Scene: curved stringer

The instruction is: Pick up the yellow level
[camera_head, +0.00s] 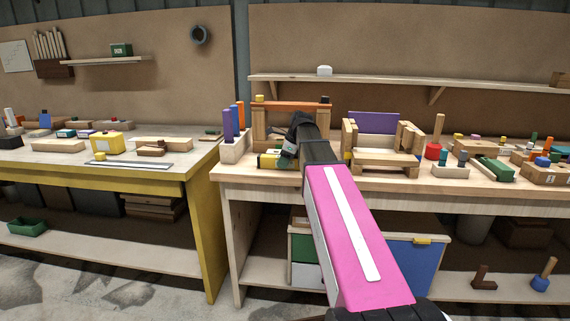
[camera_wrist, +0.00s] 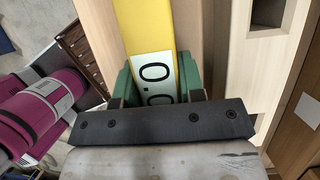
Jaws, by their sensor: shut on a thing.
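The yellow level (camera_wrist: 143,22) has a white display label reading like "0.0" and runs up out of the top of the wrist view. My gripper (camera_wrist: 155,75) has its green fingers closed on the level's two sides, just around the label. In the head view, my gripper (camera_head: 277,156) is low at the front left of the right bench, by a wooden frame with an orange bar (camera_head: 290,106). Only a small yellow part of the level shows there, and the rest is hidden. I cannot tell whether it touches the bench.
A wooden holder with purple and orange pegs (camera_head: 234,146) stands close left of my gripper. A wooden chair-like frame with a purple back (camera_head: 374,123) stands to the right. Many small blocks and tools crowd the right end. A gap separates the two benches.

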